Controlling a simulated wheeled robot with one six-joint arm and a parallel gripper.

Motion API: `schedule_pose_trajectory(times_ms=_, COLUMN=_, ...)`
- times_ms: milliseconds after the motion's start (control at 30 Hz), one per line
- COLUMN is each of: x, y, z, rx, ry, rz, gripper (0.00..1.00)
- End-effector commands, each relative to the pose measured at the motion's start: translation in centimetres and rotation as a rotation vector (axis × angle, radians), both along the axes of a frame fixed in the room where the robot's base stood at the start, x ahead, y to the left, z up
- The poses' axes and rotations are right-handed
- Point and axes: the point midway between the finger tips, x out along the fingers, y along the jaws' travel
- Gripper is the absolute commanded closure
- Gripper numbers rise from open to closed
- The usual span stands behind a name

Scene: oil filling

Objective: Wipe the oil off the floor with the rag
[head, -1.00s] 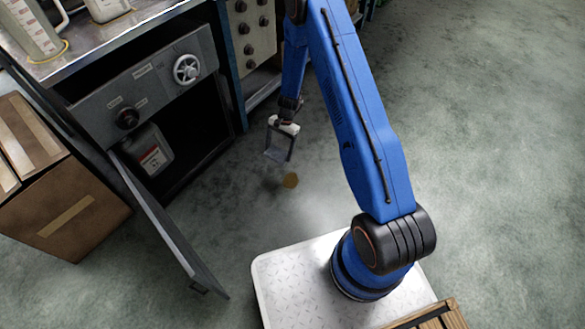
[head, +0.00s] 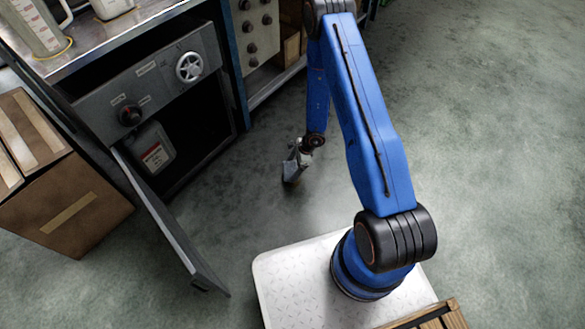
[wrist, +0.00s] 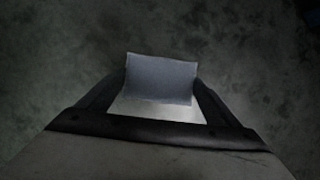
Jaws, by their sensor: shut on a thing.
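My gripper (head: 297,160) hangs low over the floor in front of the open cabinet, shut on the rag. The rag (wrist: 160,78) is a flat grey-blue piece between the two dark fingers in the wrist view. In the head view the rag (head: 290,173) is a small grey patch at the lower end of my gripper, close to the floor; I cannot tell whether it touches. No oil spot shows in either current view; the gripper and rag cover the place where a brown spot was.
The cabinet door (head: 170,220) stands open, left of my gripper. A grey canister (head: 150,148) stands inside the cabinet. A cardboard box (head: 60,200) sits at the left. The grey floor (head: 480,150) to the right is clear.

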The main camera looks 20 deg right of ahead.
Motion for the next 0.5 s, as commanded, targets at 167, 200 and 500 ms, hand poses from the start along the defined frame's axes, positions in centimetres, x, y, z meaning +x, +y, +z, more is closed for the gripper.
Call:
schedule_pose_trajectory(times_ms=167, x=-0.1, y=-0.1, z=-0.4, rx=0.001, ry=-0.001, rz=-0.009, gripper=0.33)
schedule_pose_trajectory(times_ms=200, x=-0.1, y=-0.1, z=-0.5, rx=0.001, ry=-0.001, rz=-0.009, gripper=0.33)
schedule_pose_trajectory(times_ms=500, x=-0.1, y=-0.1, z=-2.6, rx=0.001, ry=0.0, rz=-0.009, gripper=0.33)
